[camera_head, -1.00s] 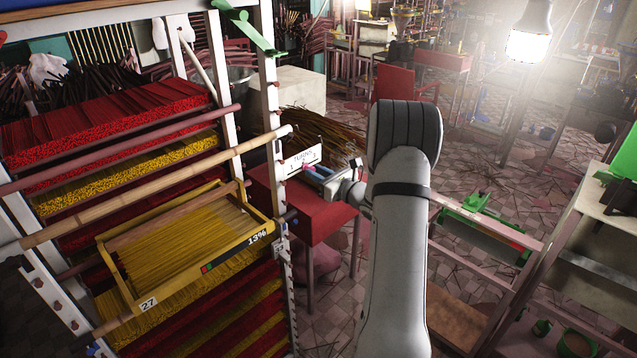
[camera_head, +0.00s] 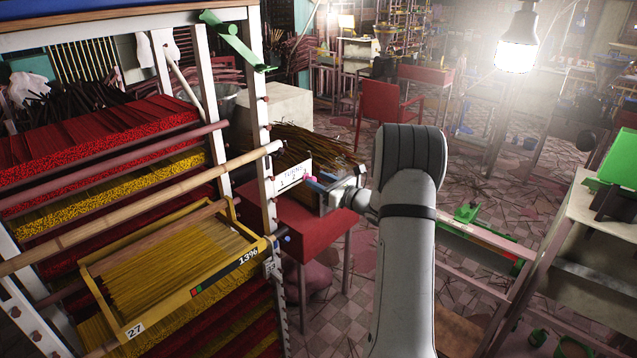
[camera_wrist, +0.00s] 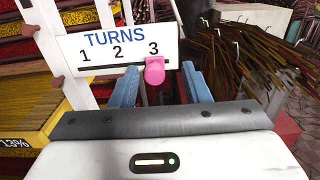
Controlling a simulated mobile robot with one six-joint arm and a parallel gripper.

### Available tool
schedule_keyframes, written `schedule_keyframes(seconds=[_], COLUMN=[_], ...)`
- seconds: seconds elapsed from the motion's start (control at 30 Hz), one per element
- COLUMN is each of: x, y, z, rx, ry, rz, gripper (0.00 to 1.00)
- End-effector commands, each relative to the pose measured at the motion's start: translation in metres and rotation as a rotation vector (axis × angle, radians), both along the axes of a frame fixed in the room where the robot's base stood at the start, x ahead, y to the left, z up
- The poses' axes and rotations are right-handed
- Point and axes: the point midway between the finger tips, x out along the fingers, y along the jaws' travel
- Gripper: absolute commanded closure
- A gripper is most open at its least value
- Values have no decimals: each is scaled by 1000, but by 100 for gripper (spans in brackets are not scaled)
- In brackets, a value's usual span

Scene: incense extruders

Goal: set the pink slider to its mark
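The pink slider (camera_wrist: 154,71) sits on the white TURNS plate (camera_wrist: 70,60), just under the printed 3 at the right end of the 1-2-3 scale. The plate (camera_head: 286,182) also shows in the head view, fixed to the white rack post, with the slider (camera_head: 311,177) at its right. My gripper (camera_wrist: 160,78) is open, with one blue finger left of the slider and one right of it. Gaps show on both sides in the wrist view. Whether the fingers reach as far as the slider is hard to tell. No separate target mark stands out besides the numbers and their line.
The rack holds a yellow tray (camera_head: 132,317) labelled 27 and 13%, with bamboo poles (camera_head: 130,207) across it. A red table (camera_head: 322,231) and an incense bundle (camera_head: 300,143) stand behind the plate. A shelf with green parts (camera_head: 590,215) is at the right.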

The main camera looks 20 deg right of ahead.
Motion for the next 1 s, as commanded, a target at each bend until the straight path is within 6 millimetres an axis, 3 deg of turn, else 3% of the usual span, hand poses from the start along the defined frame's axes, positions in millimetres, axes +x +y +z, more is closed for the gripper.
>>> schedule_keyframes(seconds=[0.23,0.7,1.0], x=[-7,-67,-71], y=[-2,-30,-31], z=[-2,-1,0], rx=[0,0,0], ry=[2,1,0], rz=[2,1,2], gripper=[57,57,57])
